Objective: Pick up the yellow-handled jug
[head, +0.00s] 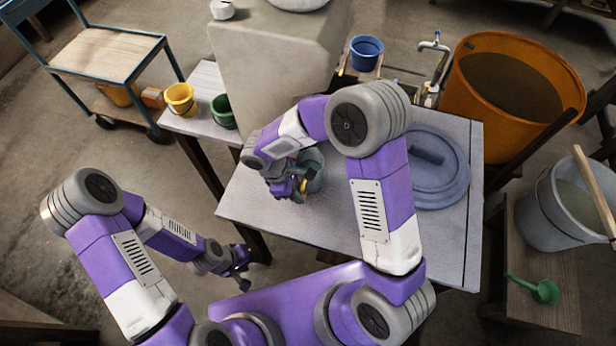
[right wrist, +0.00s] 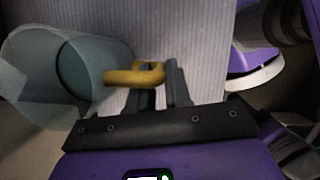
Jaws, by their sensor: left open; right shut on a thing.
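The jug (head: 315,168) is grey-green, and it stands at the left part of the grey table, partly hidden behind my right gripper. Its yellow handle (head: 304,187) shows beside the fingers. In the right wrist view the jug (right wrist: 75,70) is at the left, with its yellow handle (right wrist: 125,77) reaching to the fingers. My right gripper (head: 296,190) is shut on the handle; its fingers also show in the right wrist view (right wrist: 161,82). I cannot tell whether the jug's base touches the table. My left gripper (head: 243,272) is open and empty, low beside the table's left side.
The grey table (head: 330,222) also bears a round blue-grey lid (head: 450,175) at the right. A yellow bucket (head: 180,98) and a green bucket (head: 222,110) stand on a side bench. An orange tub (head: 572,85) and a grey bucket (head: 540,215) are at the right.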

